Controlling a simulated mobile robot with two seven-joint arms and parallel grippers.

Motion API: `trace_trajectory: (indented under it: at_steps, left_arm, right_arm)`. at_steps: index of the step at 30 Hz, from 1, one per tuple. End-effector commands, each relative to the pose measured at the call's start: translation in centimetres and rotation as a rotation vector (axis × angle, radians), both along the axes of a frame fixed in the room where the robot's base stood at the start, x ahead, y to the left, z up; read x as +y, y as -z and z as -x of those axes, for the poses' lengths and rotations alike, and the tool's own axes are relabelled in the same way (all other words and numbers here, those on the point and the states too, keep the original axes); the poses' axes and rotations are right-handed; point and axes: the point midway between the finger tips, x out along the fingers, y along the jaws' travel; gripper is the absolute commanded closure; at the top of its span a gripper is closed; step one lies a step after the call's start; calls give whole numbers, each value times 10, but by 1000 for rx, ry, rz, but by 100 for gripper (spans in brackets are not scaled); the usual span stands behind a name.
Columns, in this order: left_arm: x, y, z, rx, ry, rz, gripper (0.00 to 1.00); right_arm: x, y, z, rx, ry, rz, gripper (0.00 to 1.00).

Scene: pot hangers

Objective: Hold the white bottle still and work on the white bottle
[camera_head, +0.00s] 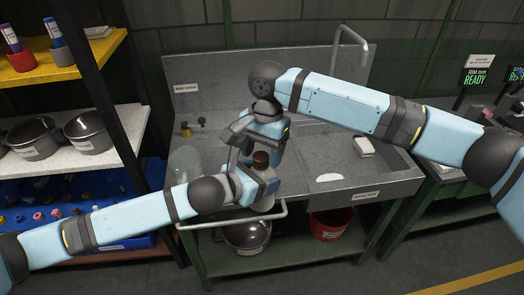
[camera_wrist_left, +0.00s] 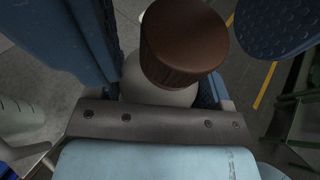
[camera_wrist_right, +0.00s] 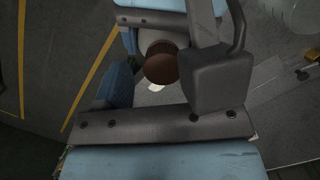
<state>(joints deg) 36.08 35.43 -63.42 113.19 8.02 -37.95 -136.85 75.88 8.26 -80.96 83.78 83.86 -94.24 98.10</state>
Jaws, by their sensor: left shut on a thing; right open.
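The white bottle (camera_head: 263,204) stands upright at the front of the sink unit, mostly hidden by my left gripper. Its brown ribbed cap (camera_head: 261,158) shows above the fingers. My left gripper (camera_head: 258,182) is shut on the bottle below the cap; the left wrist view shows the cap (camera_wrist_left: 183,42) and part of the white body (camera_wrist_left: 150,86) between the jaws. My right gripper (camera_head: 242,142) is open above and beside the cap. In the right wrist view the cap (camera_wrist_right: 161,64) lies between its spread fingers; I cannot tell whether they touch it.
A clear jar (camera_head: 186,163) stands left of my left gripper. The grey sink unit (camera_head: 205,95) has a front rail (camera_head: 235,220) close below my left arm. A white block (camera_head: 364,146) lies on the right. Shelves with pots (camera_head: 88,131) stand at left.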

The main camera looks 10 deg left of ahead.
Motion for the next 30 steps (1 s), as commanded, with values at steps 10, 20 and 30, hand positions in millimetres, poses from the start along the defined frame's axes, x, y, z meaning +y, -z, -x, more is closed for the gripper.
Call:
trace_trajectory:
  at_steps: [10,20,30]
  left_arm:
    - [-1,0,0,0,2,1,93]
    - [-1,0,1,0,2,1,93]
    - [-1,0,0,0,2,1,93]
  right_arm:
    - [1,-31,0,-2,0,-1,36]
    - [-10,-74,-13,46,167,-45,27]
    - [-22,-96,-23,125,386,-87,27]
